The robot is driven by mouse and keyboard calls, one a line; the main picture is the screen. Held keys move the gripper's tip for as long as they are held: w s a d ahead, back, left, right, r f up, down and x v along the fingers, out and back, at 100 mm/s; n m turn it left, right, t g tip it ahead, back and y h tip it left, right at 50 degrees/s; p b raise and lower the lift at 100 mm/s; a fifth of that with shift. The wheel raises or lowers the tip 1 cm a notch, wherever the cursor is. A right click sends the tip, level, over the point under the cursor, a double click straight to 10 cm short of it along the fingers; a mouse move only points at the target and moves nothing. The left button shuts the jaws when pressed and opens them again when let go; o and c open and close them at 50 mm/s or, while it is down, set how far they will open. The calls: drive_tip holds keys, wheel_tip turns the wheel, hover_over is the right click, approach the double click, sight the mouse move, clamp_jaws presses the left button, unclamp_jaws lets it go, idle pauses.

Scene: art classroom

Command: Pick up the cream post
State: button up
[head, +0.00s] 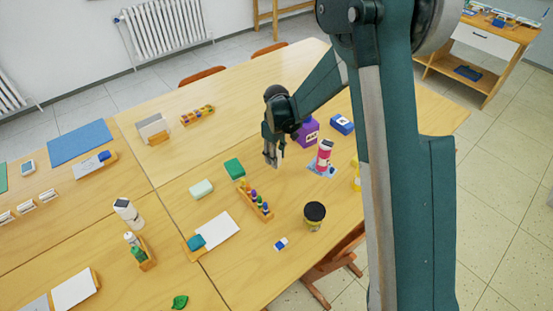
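My gripper (273,154) hangs pointing down above the light wood table (225,110), right of the green block. It is too small in view to tell whether its fingers are apart. I see nothing clearly held in it. I cannot surely make out a cream post. A wooden rack (257,203) of several coloured pegs stands below and left of my gripper. A whitish bottle with a dark cap (127,212) stands farther left. My arm covers part of the table's right side.
Right of my gripper are a purple container (307,131), a blue box (342,123) and a pink-and-white bottle (324,153). A dark-lidded jar (314,215) stands nearer. Left are a green block (235,168) and a pale mint block (201,189).

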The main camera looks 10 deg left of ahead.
drive_tip(key=c, duration=0.8)
drive_tip(key=shift+o, duration=0.2)
drive_tip(key=shift+r+p, duration=0.9)
drive_tip(key=shift+r, duration=4.15)
